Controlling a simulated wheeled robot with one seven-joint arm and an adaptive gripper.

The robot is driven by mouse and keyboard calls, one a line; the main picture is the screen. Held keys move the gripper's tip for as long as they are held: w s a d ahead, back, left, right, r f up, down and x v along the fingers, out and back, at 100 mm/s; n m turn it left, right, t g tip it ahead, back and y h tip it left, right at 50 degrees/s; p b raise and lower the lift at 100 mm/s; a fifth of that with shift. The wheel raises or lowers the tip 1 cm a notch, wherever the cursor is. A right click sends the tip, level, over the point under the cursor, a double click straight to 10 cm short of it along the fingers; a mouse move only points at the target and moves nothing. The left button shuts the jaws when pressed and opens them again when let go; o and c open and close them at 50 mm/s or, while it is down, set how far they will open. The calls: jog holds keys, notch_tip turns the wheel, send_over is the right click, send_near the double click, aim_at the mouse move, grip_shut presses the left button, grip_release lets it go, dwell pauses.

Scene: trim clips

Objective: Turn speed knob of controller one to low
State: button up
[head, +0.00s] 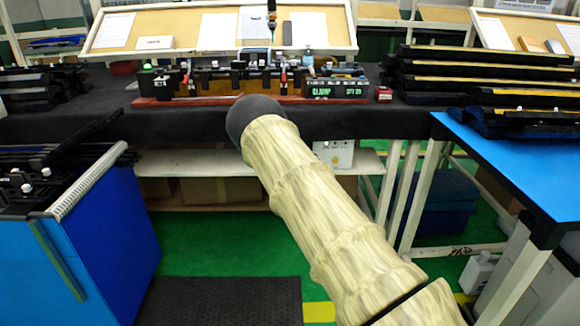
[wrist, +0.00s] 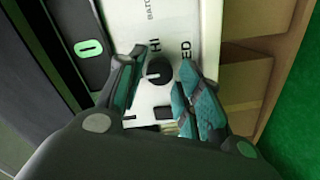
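In the wrist view, a dark round speed knob (wrist: 159,71) sits on a pale controller panel (wrist: 206,30). "HI" is printed just above the knob, and "ED" from a partly hidden word shows to its right. My gripper (wrist: 160,72) has one finger on each side of the knob, with narrow gaps visible; I cannot tell if either finger touches it. The knob's pointer direction is not clear. In the head view, a white box (head: 337,153) with small dark marks hangs below the bench top; my arm hides my gripper there.
Brown cardboard (wrist: 245,80) lies to the right. In the head view, the black-covered bench (head: 80,122) overhangs a shelf (head: 190,162), and a blue cabinet (head: 110,235) stands left.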

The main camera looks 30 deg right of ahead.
jog(key=shift+o, duration=0.4)
jog(key=v, duration=1.2)
jog(key=shift+f, duration=0.1)
